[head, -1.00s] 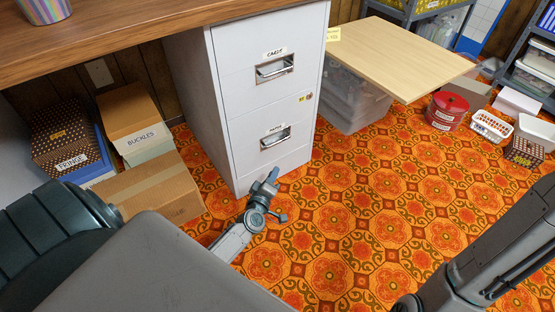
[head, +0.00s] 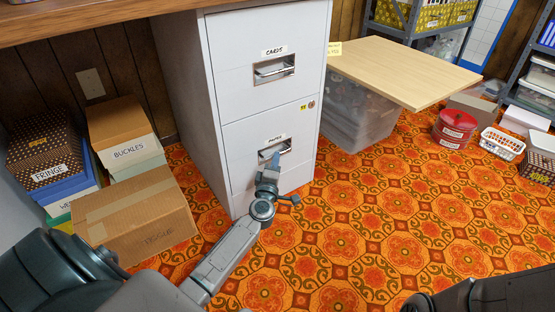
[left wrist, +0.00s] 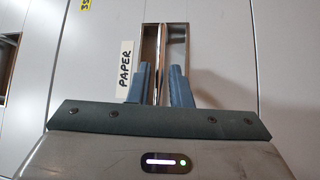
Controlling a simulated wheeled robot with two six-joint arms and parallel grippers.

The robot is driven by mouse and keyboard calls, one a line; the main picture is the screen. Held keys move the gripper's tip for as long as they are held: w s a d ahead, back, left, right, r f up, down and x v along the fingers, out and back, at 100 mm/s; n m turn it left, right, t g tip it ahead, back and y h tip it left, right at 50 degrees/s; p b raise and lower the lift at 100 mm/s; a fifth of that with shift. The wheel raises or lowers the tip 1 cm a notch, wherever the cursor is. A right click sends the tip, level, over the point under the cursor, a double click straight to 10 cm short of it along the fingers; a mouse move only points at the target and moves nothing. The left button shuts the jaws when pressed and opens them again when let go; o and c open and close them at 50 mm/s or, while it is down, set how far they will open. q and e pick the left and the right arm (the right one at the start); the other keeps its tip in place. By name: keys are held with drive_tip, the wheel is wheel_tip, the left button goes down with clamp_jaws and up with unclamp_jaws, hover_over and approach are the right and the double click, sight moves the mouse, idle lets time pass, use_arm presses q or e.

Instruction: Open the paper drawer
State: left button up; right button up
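The paper drawer (head: 242,142) is the lower labelled drawer of the white filing cabinet, and its front looks flush with the cabinet. Its metal handle (head: 284,148) sits in a recess under the "PAPER" label. My left gripper (head: 274,158) is in front of this handle and covers part of it. In the left wrist view, the fingers (left wrist: 160,76) stand on either side of the handle bar (left wrist: 160,50), with narrow gaps showing; the gripper looks open around it. My right arm shows at the lower right, but its gripper is out of view.
The "CARDS" drawer (head: 230,70) is above, shut. Cardboard boxes (head: 138,215) stand left of the cabinet. A clear bin (head: 355,110) under a wooden board (head: 400,70) stands to the right. The patterned floor (head: 340,235) in front is clear.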

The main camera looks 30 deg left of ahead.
use_arm(q)
drive_tip(key=shift+b+x, duration=0.45)
drive_tip(key=shift+x, duration=1.2)
clamp_jaws()
